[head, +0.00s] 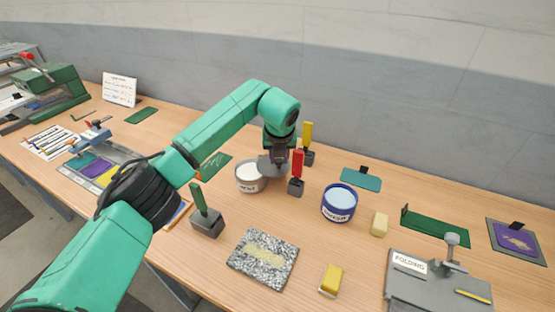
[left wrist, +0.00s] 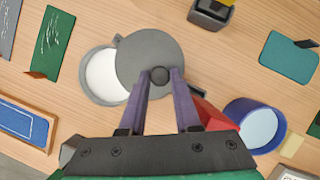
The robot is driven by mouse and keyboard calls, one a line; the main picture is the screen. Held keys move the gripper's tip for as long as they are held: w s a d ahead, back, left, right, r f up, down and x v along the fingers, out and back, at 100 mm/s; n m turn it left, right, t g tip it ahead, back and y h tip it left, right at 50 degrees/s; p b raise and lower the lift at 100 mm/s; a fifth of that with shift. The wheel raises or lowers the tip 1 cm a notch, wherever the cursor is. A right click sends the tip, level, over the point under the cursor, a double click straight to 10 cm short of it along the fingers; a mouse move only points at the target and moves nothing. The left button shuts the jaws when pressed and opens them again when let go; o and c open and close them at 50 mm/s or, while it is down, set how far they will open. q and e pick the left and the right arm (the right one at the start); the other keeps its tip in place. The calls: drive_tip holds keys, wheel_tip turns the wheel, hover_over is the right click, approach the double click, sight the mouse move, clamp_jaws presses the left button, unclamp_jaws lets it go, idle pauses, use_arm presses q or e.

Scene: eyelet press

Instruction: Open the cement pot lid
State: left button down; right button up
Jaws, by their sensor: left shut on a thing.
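The cement pot (head: 249,185) is a short white round pot with a label too small to read surely. Its grey disc lid (head: 268,170) is swung aside to the right, so most of the pale contents show. In the left wrist view, the pot (left wrist: 104,76) is partly overlapped by the lid (left wrist: 145,50), which seems joined to it by a small tab at the rim. My left gripper (head: 279,160) is above the lid. In the left wrist view, its purple fingers (left wrist: 160,78) are closed on the lid's dark knob (left wrist: 160,75). My right gripper is out of view.
A red-handled tool in a dark block (head: 296,187) stands close right of the lid. A blue-rimmed pot (head: 339,206) is further right. A green-handled block (head: 207,222) and a speckled slab (head: 263,259) lie nearer me. A yellow-handled tool (head: 307,140) stands behind.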

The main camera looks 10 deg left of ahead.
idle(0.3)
use_arm(q)
drive_tip(key=c, duration=0.6)
unclamp_jaws()
